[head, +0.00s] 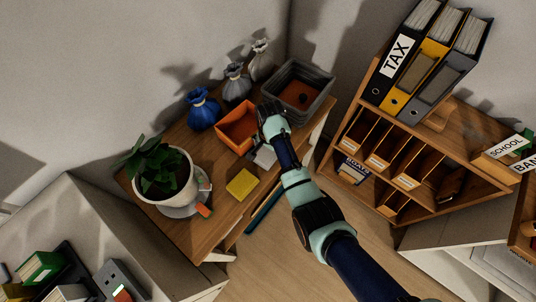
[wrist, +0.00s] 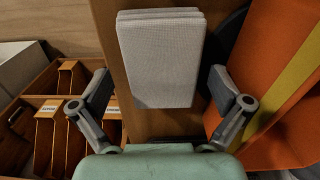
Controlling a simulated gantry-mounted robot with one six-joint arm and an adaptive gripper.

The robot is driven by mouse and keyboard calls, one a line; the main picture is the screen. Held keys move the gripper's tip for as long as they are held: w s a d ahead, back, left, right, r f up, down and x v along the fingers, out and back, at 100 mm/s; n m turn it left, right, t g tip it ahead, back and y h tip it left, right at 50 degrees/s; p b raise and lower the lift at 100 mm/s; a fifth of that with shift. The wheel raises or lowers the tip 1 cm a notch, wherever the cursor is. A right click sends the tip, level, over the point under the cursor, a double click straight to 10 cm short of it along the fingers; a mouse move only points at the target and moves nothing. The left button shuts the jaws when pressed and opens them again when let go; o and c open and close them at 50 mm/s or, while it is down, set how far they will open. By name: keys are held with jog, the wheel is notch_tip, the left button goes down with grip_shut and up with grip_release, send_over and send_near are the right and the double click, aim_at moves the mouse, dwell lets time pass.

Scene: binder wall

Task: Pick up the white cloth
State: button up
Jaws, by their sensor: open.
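The white cloth (wrist: 160,58) is a folded, pale grey-white rectangle on the wooden surface. In the wrist view it lies ahead of my gripper (wrist: 160,84), whose two fingers are spread wide, one towards each side of the cloth. Nothing is held between them. In the head view a pale part of the cloth (head: 264,157) shows beside my arm, close to the orange box; my arm hides the rest. My gripper's fingers are hard to make out in that view.
The orange box (head: 236,128) stands close beside my gripper, with a grey crate (head: 318,78) behind. A yellow sponge (head: 241,184), a potted plant (head: 163,180) and a blue sack (head: 203,110) share the wooden top. A shelf with compartments (head: 400,165) stands to the right.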

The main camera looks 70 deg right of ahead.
jog(key=c, duration=1.2)
notch_tip(320, 180, up, 20)
jog(key=p, duration=1)
